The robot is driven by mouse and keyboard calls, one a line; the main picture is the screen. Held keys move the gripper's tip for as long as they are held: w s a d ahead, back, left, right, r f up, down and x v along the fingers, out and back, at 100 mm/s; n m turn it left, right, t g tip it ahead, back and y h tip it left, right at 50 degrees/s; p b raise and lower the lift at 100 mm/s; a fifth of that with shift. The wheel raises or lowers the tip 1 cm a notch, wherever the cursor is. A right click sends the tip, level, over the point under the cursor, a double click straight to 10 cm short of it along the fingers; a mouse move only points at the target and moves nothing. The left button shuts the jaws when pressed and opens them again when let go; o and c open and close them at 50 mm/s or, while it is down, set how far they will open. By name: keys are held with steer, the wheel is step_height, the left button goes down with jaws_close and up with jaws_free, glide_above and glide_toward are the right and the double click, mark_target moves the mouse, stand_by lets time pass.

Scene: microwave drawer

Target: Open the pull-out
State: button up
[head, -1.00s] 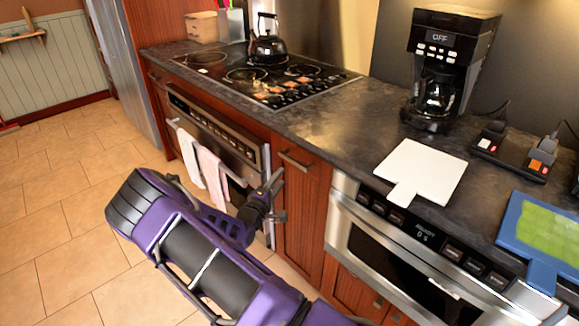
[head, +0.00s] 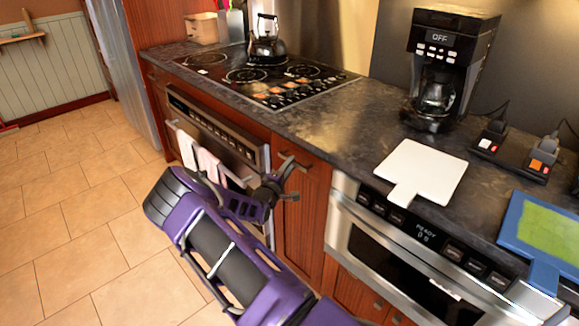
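The narrow red-brown wooden pull-out (head: 306,225) is between the oven and the microwave drawer in the head view. Its front looks flush with its neighbours, so it is closed. Its short metal bar handle (head: 294,162) runs across near the top, partly behind my gripper. My gripper (head: 294,180) is dark, with its fingers spread apart and nothing seen between them. It is in front of the upper left part of the pull-out, close to the handle. I cannot tell whether a finger touches the handle.
The steel microwave drawer (head: 372,248) is to the right, closed. The oven (head: 222,132), with towels (head: 196,155) on its bar, is to the left. The tiled floor (head: 90,215) is clear.

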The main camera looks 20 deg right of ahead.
jaws_close()
stand_by(1.1)
